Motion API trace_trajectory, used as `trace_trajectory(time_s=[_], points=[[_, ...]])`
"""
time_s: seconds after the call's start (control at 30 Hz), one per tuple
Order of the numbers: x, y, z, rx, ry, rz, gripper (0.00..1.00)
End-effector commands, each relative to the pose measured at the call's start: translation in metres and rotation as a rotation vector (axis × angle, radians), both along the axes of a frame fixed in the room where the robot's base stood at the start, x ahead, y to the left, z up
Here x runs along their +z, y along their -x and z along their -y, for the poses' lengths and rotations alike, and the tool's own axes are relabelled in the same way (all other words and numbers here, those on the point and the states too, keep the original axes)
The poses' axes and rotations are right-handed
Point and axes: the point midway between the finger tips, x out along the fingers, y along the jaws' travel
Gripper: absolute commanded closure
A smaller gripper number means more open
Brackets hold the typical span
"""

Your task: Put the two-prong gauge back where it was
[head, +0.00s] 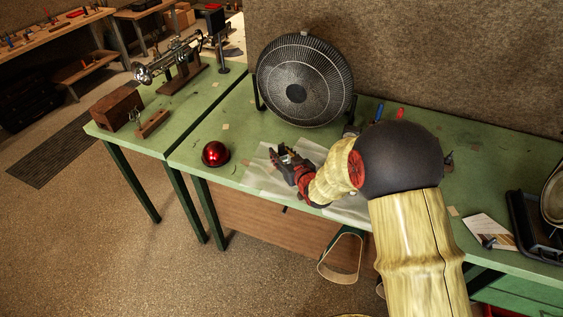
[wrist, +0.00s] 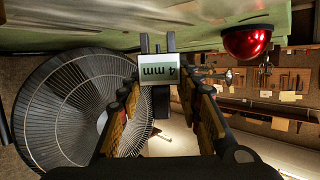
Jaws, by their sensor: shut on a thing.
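In the head view my gripper (head: 284,158) is over the front part of the green bench (head: 235,120), above pale sheets lying there. The gauge is too small and too covered by the fingers to make out clearly in the head view. I cannot tell its exact height above the bench.
A large black fan (head: 305,80) stands just behind my gripper. A shiny red dome (head: 215,154) sits to the left. A black tray (head: 530,235) is far right.

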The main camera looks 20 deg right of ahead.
Motion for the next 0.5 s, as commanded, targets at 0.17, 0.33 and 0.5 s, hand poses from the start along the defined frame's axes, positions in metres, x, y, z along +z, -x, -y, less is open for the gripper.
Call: trace_trajectory(time_s=[0.17, 0.33, 0.5], points=[[-0.023, -0.004, 0.001, 0.000, 0.000, -0.003, 0.97], [-0.037, -0.004, 0.001, 0.000, 0.000, 0.000, 0.97], [-0.035, -0.004, 0.001, 0.000, 0.001, 0.000, 0.97]])
